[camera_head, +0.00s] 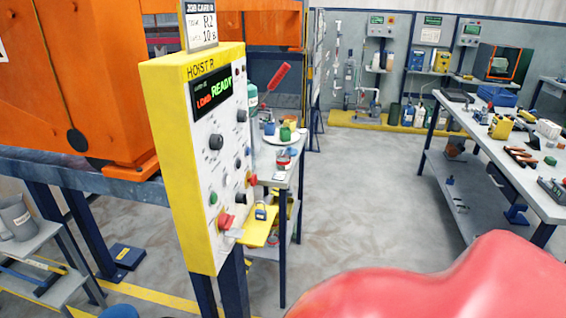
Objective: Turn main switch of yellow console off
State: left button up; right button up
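The yellow console (158,120) stands upright on dark blue legs left of centre in the head view. It is labelled HOIST R, and its dark display (211,92) reads LOAD READY. Its pale front panel (206,170) carries several dark knobs and a green button (213,198). A red switch (226,221) sits low on the panel, and another red knob (252,180) shows at its right edge. A red-gripped lever (279,76) slants up right of the console. Which of these is the main switch is not clear. Neither gripper is in view.
A blue padlock (261,212) is by a yellow shelf (258,232) at the console's lower right. A small bench with cups (287,131) stands behind. A long tool table (480,120) is at right. Grey floor (350,190) between is clear. A large red shape blocks the lower right.

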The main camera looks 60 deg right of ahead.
aim_at(225, 221)
jog(key=z, duration=1.4)
